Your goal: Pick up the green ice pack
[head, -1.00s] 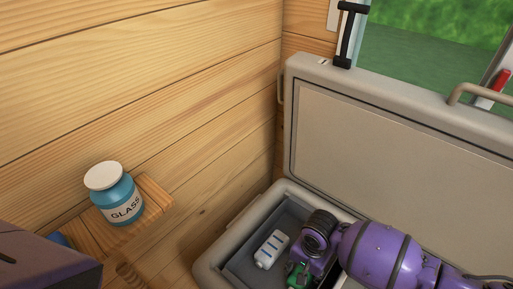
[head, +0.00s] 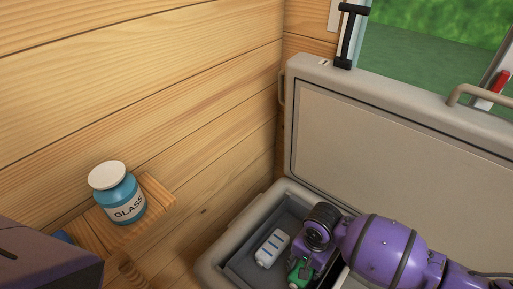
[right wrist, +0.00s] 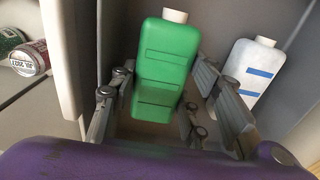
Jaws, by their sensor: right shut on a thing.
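The green ice pack (head: 300,274) is inside the open cooler, partly hidden by my right gripper in the head view. In the right wrist view the green ice pack (right wrist: 166,62) has a white cap and sits between the two grey fingers. My right gripper (right wrist: 160,100) is shut on it, one finger on each side. In the head view my right gripper (head: 304,264) reaches down into the cooler. My left gripper is out of view.
The cooler (head: 210,264) has its lid (head: 390,140) raised behind my right arm. A white ice pack with blue stripes (head: 271,248) lies beside the green one. Cans (right wrist: 30,58) show at left in the wrist view. A glass jar (head: 122,195) stands on a wooden ledge (head: 158,193).

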